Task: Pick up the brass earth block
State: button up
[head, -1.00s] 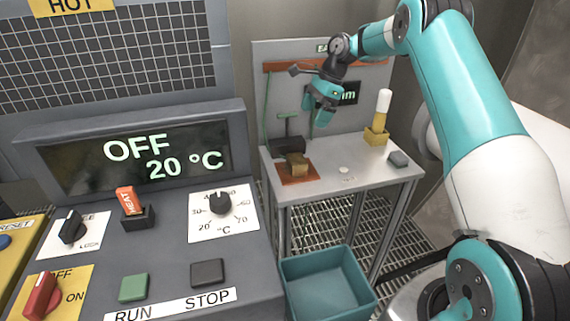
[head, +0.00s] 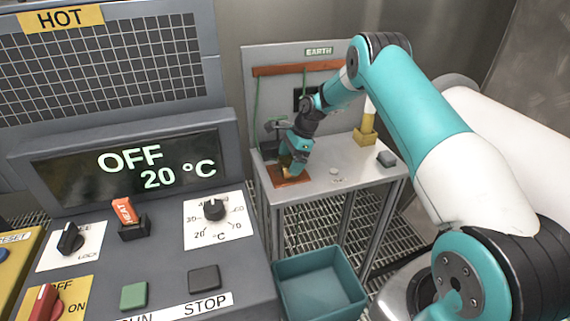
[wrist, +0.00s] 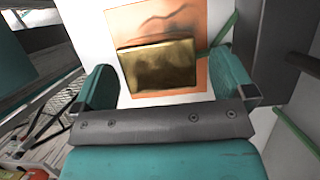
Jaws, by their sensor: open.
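The brass earth block (wrist: 158,66) lies on an orange-brown copper-coloured plate (wrist: 185,20) in the wrist view. In the head view a small part of the block (head: 288,173) shows below my gripper, on the plate (head: 293,182) at the left of the grey table. My gripper (head: 293,170) points down over the block and hides much of it. In the wrist view my gripper (wrist: 168,85) is open, with one teal finger on each side of the block and gaps between. I cannot tell whether the fingertips are down at the block's height.
On the grey table (head: 330,185) are a yellow holder (head: 366,137) with a white handle, a grey block (head: 387,159) and a small pale disc (head: 336,175). A back panel marked EARTH (head: 319,51) stands behind. A teal bin (head: 318,285) is below; a control console (head: 120,200) stands left.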

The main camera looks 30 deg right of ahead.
jog(key=shift+x, duration=1.05)
jog(key=c, duration=1.1)
jog(key=shift+r, duration=0.1)
jog(key=shift+c, duration=0.6)
jog(key=shift+w+r, duration=0.1)
